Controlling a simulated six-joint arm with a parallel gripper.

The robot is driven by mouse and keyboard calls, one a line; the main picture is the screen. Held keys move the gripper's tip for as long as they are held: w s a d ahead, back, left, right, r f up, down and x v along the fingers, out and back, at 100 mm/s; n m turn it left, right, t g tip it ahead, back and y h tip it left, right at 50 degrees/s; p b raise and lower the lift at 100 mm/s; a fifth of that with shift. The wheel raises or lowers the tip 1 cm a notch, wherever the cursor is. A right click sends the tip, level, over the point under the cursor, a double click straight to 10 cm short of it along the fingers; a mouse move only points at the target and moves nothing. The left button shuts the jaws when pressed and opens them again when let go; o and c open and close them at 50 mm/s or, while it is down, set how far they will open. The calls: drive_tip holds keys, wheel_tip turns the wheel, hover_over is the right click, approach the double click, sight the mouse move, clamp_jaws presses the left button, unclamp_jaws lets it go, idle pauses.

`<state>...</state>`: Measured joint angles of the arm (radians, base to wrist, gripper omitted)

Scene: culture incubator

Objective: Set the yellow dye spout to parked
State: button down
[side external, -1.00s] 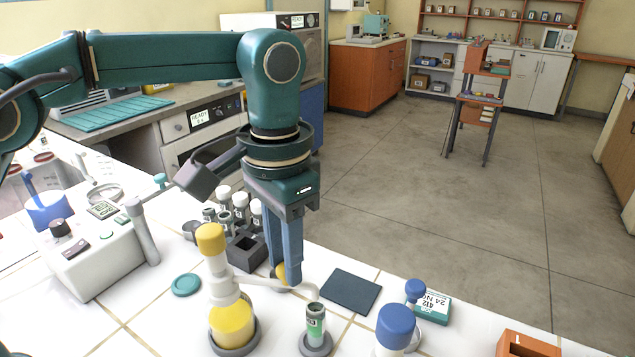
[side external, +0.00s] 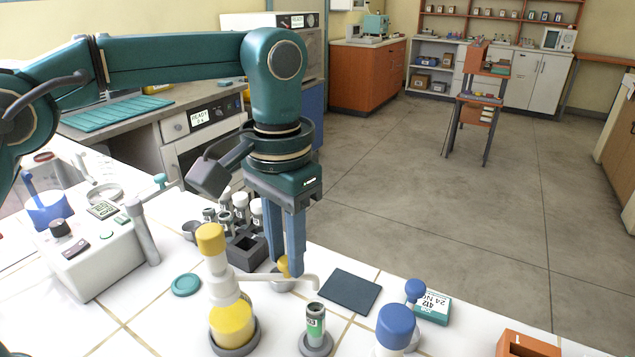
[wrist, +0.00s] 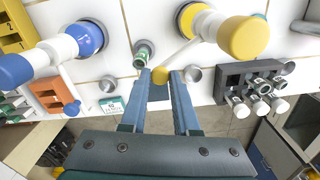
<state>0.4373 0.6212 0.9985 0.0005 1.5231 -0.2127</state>
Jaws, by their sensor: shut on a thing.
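The yellow dye dispenser (side external: 232,325) is a yellow bottle with a white neck and yellow cap, standing in a grey ring base. Its white spout (side external: 258,281) reaches right, its bent tip close to the green-labelled vial (side external: 315,325) but not clearly over it. A small yellow knob (side external: 284,264) is on the spout. My gripper (side external: 291,268) points down and is shut on this knob. In the wrist view the knob (wrist: 160,75) lies between my fingertips (wrist: 162,82); the dispenser (wrist: 238,38) is at upper right. A grey round cup (wrist: 192,73) is beside the fingers.
A dark rack with white-capped vials (side external: 246,250) stands close behind left of my gripper. A dark flat pad (side external: 350,291) lies right. The blue dispenser (side external: 396,328) and an orange box (side external: 527,345) are at front right. A teal disc (side external: 186,285) lies left.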

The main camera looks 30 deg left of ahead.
drive_tip(key=w+a+n, duration=0.4)
drive_tip(key=a+n, duration=0.3)
drive_tip(key=n, duration=0.4)
drive_tip(key=shift+a+n, duration=0.2)
drive_tip(key=shift+n, duration=0.1)
drive_tip(key=shift+w, duration=0.1)
idle(0.3)
drive_tip(key=c, duration=0.7)
unclamp_jaws()
drive_tip(key=shift+o, duration=0.2)
drive_tip(key=shift+r, duration=2.5)
